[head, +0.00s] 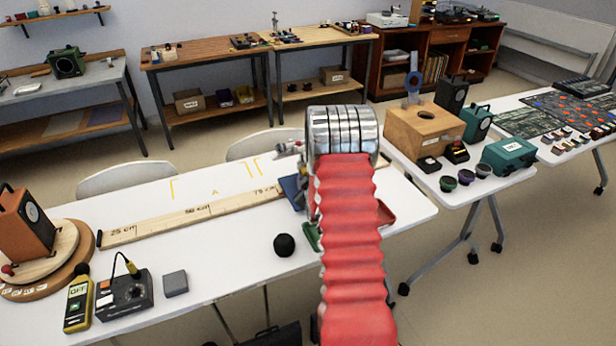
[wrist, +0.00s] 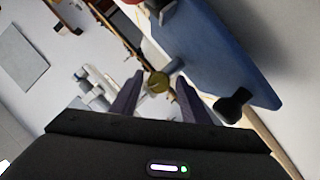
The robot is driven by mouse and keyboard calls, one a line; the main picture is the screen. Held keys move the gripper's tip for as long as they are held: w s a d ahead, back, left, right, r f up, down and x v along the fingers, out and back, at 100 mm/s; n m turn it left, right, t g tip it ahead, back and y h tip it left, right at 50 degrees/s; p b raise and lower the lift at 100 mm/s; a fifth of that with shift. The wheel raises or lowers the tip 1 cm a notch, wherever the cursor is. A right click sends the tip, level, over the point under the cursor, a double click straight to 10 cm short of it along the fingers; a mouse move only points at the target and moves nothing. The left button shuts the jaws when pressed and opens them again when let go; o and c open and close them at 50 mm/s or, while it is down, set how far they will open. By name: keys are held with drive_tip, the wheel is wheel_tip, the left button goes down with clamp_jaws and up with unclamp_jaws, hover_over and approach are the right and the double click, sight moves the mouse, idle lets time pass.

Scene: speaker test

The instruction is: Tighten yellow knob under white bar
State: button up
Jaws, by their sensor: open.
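In the wrist view, a small round yellow knob (wrist: 158,83) shows between and just beyond the fingertips of my gripper (wrist: 160,77). The two dark fingers are apart, one on each side of it; I cannot tell whether they touch it. A whitish, bar-like part (wrist: 96,88) lies left of the knob; its link to the knob is unclear. A blue plate-like part (wrist: 215,50) is right of the knob. In the head view my red arm hides the knob and gripper; a pale cylindrical part (head: 289,147) shows left of the arm.
A blue part (head: 291,190) and a red tray (head: 386,215) sit beside my arm. The front middle is mostly clear.

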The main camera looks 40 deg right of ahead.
drive_tip(key=shift+c, duration=0.3)
drive_tip(key=c, duration=0.9)
drive_tip(key=shift+d, duration=0.25)
drive_tip(key=shift+c, duration=0.5)
drive_tip(key=shift+a, duration=0.25)
